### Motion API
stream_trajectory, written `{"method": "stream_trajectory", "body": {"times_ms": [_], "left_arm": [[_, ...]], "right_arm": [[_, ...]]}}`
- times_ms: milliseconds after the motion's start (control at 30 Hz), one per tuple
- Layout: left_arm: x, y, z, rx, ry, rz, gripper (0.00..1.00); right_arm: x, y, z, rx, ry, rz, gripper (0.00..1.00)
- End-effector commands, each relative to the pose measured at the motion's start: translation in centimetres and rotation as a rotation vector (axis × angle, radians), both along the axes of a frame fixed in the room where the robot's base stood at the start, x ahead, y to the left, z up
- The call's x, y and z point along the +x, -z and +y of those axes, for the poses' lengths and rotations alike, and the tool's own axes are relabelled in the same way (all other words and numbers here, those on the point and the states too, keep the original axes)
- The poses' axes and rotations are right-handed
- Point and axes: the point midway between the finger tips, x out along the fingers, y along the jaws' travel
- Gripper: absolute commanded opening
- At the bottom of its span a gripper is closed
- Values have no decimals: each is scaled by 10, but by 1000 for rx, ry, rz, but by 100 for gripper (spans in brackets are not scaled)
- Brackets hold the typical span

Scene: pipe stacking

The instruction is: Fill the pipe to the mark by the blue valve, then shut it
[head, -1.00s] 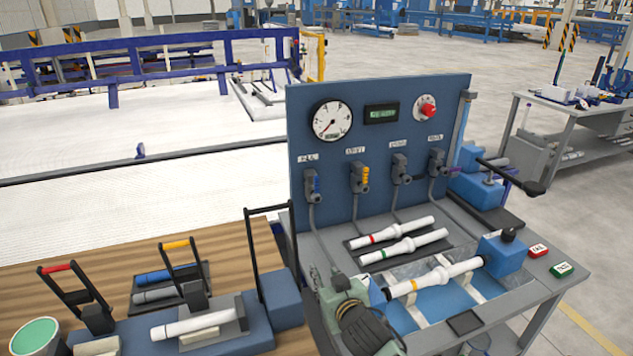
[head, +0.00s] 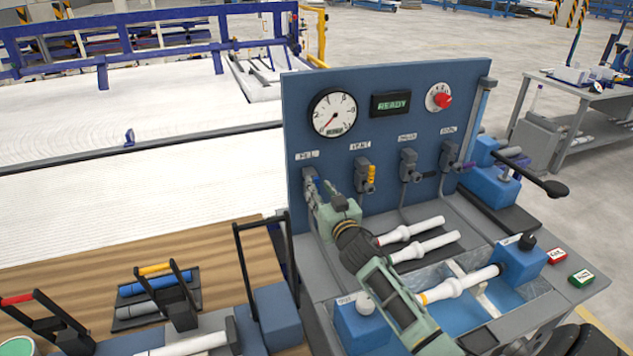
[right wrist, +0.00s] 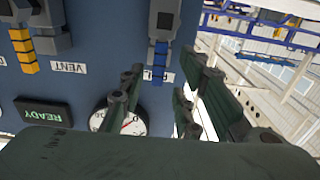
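The blue valve (head: 313,183) is under the FILL label at the left of the panel; its blue handle (right wrist: 160,62) points along the valve body. My right gripper (head: 318,196) is at this valve and partly covers it. In the right wrist view its fingers (right wrist: 158,98) are apart, with the blue handle ahead, between their tips; I cannot tell whether they touch it. The white pipe with a yellow band (head: 455,286) lies clamped in the trough. The gauge (head: 333,113) has its red needle toward the lower left. My left gripper is not in view.
The display (head: 391,103) reads READY. A yellow valve (head: 366,175) under VENT is close to the right of the blue one. Two more white pipes (head: 412,230) lie on a rack under my right forearm.

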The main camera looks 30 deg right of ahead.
Motion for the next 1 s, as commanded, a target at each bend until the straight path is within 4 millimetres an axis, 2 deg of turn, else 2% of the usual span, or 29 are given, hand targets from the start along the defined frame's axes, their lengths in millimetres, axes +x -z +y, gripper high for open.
{"method": "stream_trajectory", "body": {"times_ms": [67,167,433,600,933,1000], "left_arm": [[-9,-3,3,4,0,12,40],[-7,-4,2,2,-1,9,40],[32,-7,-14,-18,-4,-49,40],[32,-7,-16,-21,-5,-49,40],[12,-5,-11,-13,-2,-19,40],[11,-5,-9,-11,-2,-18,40]], "right_arm": [[12,-1,-3,0,2,0,30],[22,-1,-6,1,2,0,30],[31,0,-7,0,0,0,30],[31,0,-7,0,0,1,30],[31,0,-7,0,0,1,1],[31,0,-7,0,0,1,0]]}}
